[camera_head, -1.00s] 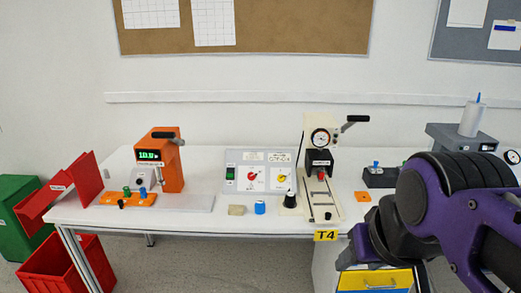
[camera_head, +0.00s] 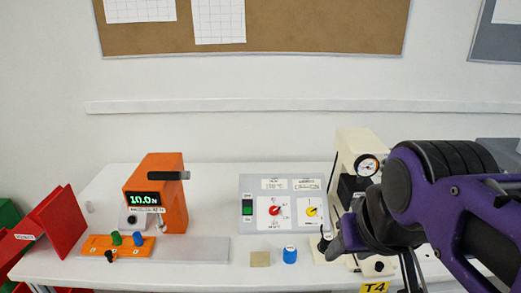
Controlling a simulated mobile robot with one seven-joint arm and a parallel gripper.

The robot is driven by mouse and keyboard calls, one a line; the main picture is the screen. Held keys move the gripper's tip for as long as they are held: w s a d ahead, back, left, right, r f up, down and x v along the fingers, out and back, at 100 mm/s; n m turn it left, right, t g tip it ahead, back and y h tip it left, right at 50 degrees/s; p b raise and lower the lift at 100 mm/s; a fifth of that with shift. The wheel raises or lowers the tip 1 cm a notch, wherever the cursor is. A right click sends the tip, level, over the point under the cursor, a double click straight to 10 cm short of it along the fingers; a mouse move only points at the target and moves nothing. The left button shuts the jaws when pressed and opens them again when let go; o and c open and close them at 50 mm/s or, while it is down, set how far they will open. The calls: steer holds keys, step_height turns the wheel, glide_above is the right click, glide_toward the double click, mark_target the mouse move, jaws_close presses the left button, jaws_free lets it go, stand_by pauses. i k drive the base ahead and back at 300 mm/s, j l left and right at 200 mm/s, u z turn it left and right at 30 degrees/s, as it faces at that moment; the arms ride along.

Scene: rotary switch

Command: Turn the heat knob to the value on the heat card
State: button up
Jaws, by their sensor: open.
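A grey control panel (camera_head: 257,192) stands at the back of the table's middle. It has a red knob (camera_head: 274,211) and a yellow knob (camera_head: 312,211), each on a white dial plate. I cannot tell for sure which is the heat knob, nor read the pointer values. Above them are two small white cards, a left card (camera_head: 275,184) and a right card (camera_head: 309,184); their print is too small to read. My purple and black arm fills the right side, to the right of the panel and nearer to me.
An orange press (camera_head: 166,185) with a green "10.0" display stands left of the panel. A cream press (camera_head: 361,143) with a gauge stands close on the right, partly behind my arm.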

mark_target(274, 211)
steer(key=i+j, duration=0.4)
steer(key=i, duration=0.15)
steer(key=k+j+u, duration=0.1)
steer(key=k+u, duration=0.2)
steer(key=k+j+u, duration=0.1)
steer(key=k+j, duration=0.3)
steer(key=k+j+z, duration=0.1)
steer(key=k+z, duration=0.2)
steer(key=k, duration=0.2)
steer(key=k+l, duration=0.1)
steer(key=l, duration=0.25)
steer(key=i+l+u, duration=0.1)
steer(key=i+u, duration=0.35)
steer(key=i, duration=0.15)
